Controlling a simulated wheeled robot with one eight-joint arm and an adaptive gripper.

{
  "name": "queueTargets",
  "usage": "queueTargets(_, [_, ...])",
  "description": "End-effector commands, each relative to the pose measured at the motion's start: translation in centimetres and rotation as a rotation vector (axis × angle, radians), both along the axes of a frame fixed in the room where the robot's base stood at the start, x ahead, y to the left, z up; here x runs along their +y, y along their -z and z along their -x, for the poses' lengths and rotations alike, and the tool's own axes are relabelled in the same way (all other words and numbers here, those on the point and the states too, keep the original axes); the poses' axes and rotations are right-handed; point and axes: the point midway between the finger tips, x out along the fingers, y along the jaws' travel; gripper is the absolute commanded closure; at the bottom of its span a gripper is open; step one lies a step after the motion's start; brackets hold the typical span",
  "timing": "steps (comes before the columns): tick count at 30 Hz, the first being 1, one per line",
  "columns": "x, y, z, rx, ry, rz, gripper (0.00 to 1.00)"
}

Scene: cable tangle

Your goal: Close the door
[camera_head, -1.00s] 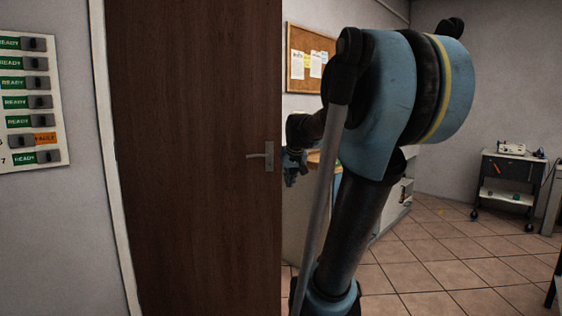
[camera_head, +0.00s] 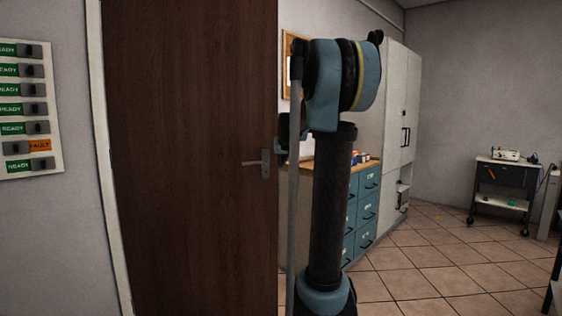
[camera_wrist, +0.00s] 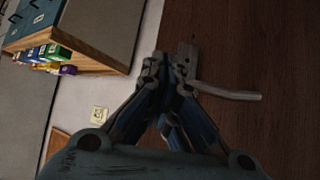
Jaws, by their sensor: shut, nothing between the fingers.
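The brown wooden door (camera_head: 190,120) fills the left-centre of the head view, beside a white frame strip on its left. Its free right edge stands clear, with the room visible past it. A grey lever handle (camera_head: 258,163) sits near that edge. In the wrist view the door (camera_wrist: 270,45) is at the right, and the handle (camera_wrist: 228,93) lies just right of my gripper (camera_wrist: 165,62). The gripper is shut and empty, its tips by the door's edge and handle plate; I cannot tell whether they touch. In the head view it is mostly hidden behind the door edge.
A panel (camera_head: 30,110) of READY and FAULT labels hangs on the left wall. Blue drawers (camera_head: 367,205) and a tall white cabinet (camera_head: 400,110) stand behind my arm. A dark cart (camera_head: 505,180) is at the far right. Tiled floor (camera_head: 430,265) is open between.

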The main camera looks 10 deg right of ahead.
Motion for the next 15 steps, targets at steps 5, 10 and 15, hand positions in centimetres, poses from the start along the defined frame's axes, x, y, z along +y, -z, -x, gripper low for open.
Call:
queueTargets(5, [0.0, 1.8, -2.0, 0.000, 0.000, 0.000, 1.00])
queueTargets(10, [0.0, 3.4, -3.7, 0.000, -0.001, -0.001, 1.00])
queueTargets(15, [0.0, 3.5, -5.7, 0.000, -0.001, -0.001, 1.00])
